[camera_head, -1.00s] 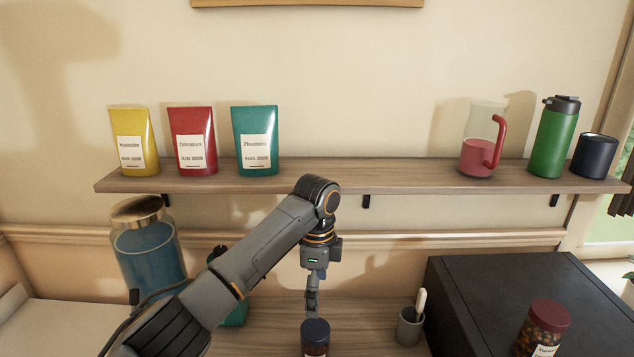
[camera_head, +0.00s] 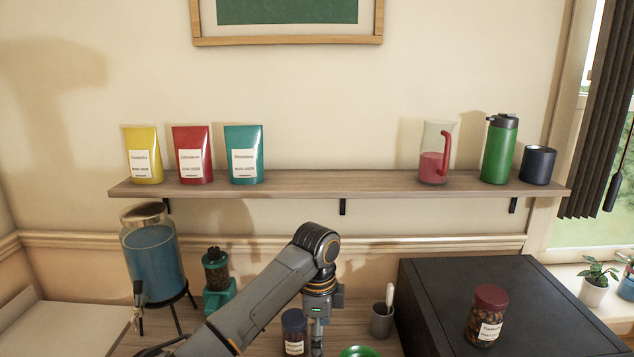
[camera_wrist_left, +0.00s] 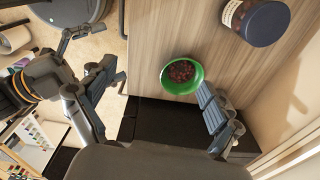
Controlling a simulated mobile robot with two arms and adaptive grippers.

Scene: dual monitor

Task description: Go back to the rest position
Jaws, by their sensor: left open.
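My left arm comes in from the lower left in the head view. Its gripper (camera_head: 316,340) points down beside a dark-lidded jar (camera_head: 294,332), and its fingertips are cut off by the frame edge. In the left wrist view my left gripper (camera_wrist_left: 150,107) has its fingers spread wide with nothing between them. A green bowl (camera_wrist_left: 181,62) with dark brown pieces in it sits on the wooden counter near the fingers. The bowl's rim also shows at the bottom of the head view (camera_head: 358,351). My right gripper does not show in the head view.
A black box (camera_head: 510,300) carries a red-lidded jar (camera_head: 487,315) at the right. A grey cup (camera_head: 382,320), a green grinder (camera_head: 217,280) and a blue dispenser (camera_head: 153,258) stand on the counter. A wall shelf (camera_head: 320,184) with pouches and drinkware runs above my arm.

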